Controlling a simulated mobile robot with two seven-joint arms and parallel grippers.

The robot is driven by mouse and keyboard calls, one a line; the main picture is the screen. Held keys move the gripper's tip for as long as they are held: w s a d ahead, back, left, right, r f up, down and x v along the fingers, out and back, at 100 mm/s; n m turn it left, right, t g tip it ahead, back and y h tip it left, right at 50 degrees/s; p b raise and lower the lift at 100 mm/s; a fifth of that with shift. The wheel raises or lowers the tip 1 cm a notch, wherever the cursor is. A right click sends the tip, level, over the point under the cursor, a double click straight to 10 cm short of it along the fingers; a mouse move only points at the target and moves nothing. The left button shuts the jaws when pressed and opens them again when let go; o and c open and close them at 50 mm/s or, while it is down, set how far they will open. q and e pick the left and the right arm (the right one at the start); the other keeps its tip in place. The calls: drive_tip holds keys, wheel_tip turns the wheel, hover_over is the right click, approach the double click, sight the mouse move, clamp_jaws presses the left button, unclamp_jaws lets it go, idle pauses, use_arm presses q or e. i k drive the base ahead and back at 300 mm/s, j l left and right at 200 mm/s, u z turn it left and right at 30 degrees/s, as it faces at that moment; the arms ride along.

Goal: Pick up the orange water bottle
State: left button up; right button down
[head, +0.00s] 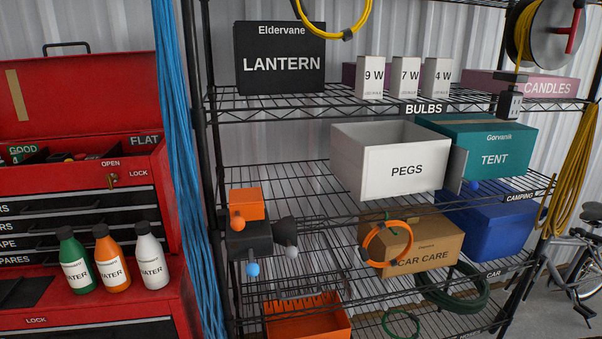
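The orange water bottle (110,258) stands upright on the red tool chest at the lower left. It has a dark cap and a white label ending in "ATER". It is in the middle of a row of three, with a green bottle (76,261) on its left and a white bottle (151,257) on its right. The bottles stand close together. Neither of my grippers shows in the head view.
The red tool chest (140,215) rises behind the bottles, with drawers and an open top tray. Blue cords (177,150) hang right of it. A black wire shelf (300,184) holds boxes, including a white PEGS box (370,172).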

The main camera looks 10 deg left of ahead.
sight(110, 258)
drive_tip(key=u, duration=1.35)
drive_tip(key=i+j, duration=0.25)
drive_tip(key=j, duration=0.15)
drive_tip(key=i+j+z, duration=0.1)
drive_tip(key=i+j, duration=0.15)
drive_tip(key=j, duration=0.15)
